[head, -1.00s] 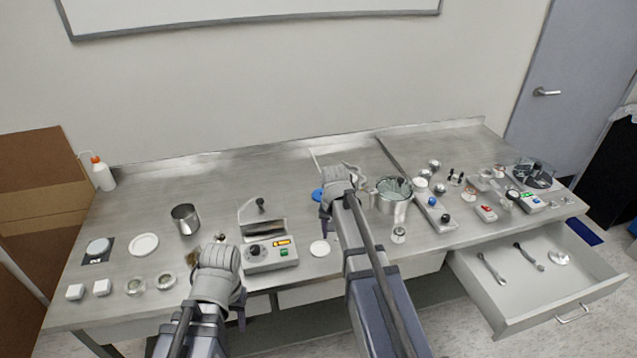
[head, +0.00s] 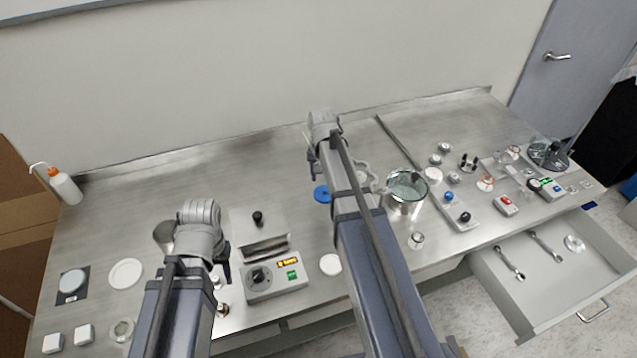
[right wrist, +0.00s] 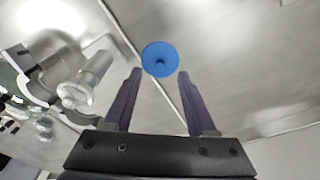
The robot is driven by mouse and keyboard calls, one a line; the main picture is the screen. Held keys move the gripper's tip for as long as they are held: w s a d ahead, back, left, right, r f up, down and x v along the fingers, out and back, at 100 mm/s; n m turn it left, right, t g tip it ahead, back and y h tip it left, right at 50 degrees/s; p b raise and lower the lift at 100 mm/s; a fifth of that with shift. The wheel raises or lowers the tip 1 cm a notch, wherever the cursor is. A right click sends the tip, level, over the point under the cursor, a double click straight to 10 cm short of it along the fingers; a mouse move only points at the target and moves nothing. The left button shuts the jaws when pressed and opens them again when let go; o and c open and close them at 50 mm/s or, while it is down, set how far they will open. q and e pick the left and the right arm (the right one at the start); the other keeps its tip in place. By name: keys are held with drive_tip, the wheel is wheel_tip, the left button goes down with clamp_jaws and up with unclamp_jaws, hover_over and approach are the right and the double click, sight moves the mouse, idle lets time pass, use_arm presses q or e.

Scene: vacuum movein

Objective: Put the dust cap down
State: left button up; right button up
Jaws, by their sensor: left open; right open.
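A round blue disc with a small central knob, which looks like the dust cap (head: 322,194), rests on the metal bench, partly hidden by my right arm in the head view. In the right wrist view the blue cap (right wrist: 160,59) shows whole, beyond the fingertips and centred between them. My right gripper (head: 312,158) is open and empty, apart from the cap; its two fingers (right wrist: 158,85) are spread in the right wrist view. My left gripper (head: 227,264) is open above the bench, left of the control box, with nothing seen in it.
A control box (head: 275,279) stands between the arms, with a white disc (head: 330,264) beside it. A metal pot (head: 407,192) with a clamp stands right of my right arm. An open drawer (head: 560,300) juts out at the right. The back of the bench is clear.

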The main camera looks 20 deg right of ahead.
sight(325, 189)
drive_tip(key=shift+w+f+b, duration=0.15)
drive_tip(key=shift+f+b, duration=0.25)
drive_tip(key=shift+b, duration=0.1)
use_arm(q)
drive_tip(key=f+b, duration=0.1)
drive_tip(key=f, duration=0.1)
drive_tip(key=shift+w+f+b, duration=0.2)
drive_tip(key=shift+f+b, duration=0.2)
use_arm(e)
drive_tip(key=shift+w+d+f, duration=0.1)
drive_tip(key=shift+w+f, duration=0.15)
drive_tip(key=shift+f, duration=0.75)
use_arm(q)
drive_tip(key=shift+r, duration=0.1)
use_arm(e)
drive_tip(key=shift+r, duration=0.1)
use_arm(q)
wheel_tip(325, 189, down, 5)
drive_tip(key=b, duration=0.5)
use_arm(e)
drive_tip(key=f, duration=0.1)
drive_tip(key=w+f, duration=0.1)
drive_tip(key=f, duration=0.1)
drive_tip(key=d+f, duration=0.1)
drive_tip(key=f, duration=0.1)
drive_tip(key=shift+w+d, duration=0.1)
drive_tip(key=shift+w, duration=0.05)
clamp_jaws()
